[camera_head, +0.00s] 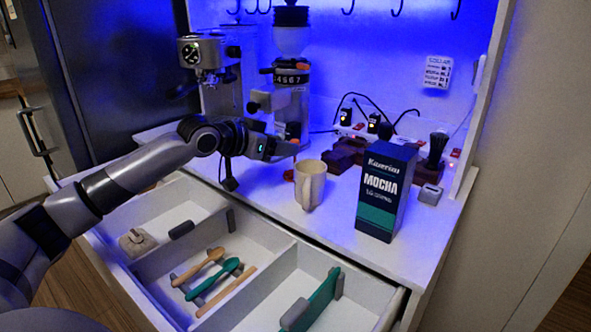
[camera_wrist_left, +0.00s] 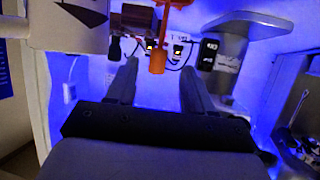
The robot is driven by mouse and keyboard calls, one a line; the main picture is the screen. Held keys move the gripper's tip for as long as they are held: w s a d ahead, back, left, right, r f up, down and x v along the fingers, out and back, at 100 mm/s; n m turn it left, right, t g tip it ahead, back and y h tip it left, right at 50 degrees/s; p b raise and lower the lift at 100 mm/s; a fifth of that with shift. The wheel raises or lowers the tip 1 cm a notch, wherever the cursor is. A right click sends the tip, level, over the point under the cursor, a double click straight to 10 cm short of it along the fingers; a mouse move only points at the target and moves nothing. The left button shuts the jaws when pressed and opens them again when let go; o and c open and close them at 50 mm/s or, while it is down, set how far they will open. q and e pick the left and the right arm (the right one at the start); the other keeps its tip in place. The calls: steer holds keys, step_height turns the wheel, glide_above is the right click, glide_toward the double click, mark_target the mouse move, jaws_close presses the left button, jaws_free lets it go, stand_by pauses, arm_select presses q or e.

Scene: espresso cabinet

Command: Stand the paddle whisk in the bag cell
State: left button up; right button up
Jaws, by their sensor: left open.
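My left gripper (camera_head: 281,151) is open above the counter, left of the mug; its two fingers (camera_wrist_left: 158,88) spread in the left wrist view. An orange upright tool, seemingly the paddle whisk, shows above and below the fingers in the head view (camera_head: 290,174). In the left wrist view the orange tool (camera_wrist_left: 158,62) lies between and beyond the fingertips, its middle free of visible contact. The open drawer (camera_head: 267,291) below has several cells; which one is the bag cell I cannot tell. My right gripper is out of view.
A cream mug (camera_head: 309,186) and a dark mocha package (camera_head: 384,190) stand on the counter. A grinder (camera_head: 291,100) is behind the gripper. Spoons (camera_head: 213,277) and a stick lie in the middle drawer cell; a green item (camera_head: 322,302) sits in the right one.

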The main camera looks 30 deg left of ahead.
mark_target(295, 159)
arm_select(q)
steer(key=shift+x, duration=2.35)
steer(key=shift+d+f, duration=0.1)
steer(key=shift+f, duration=0.05)
jaws_close()
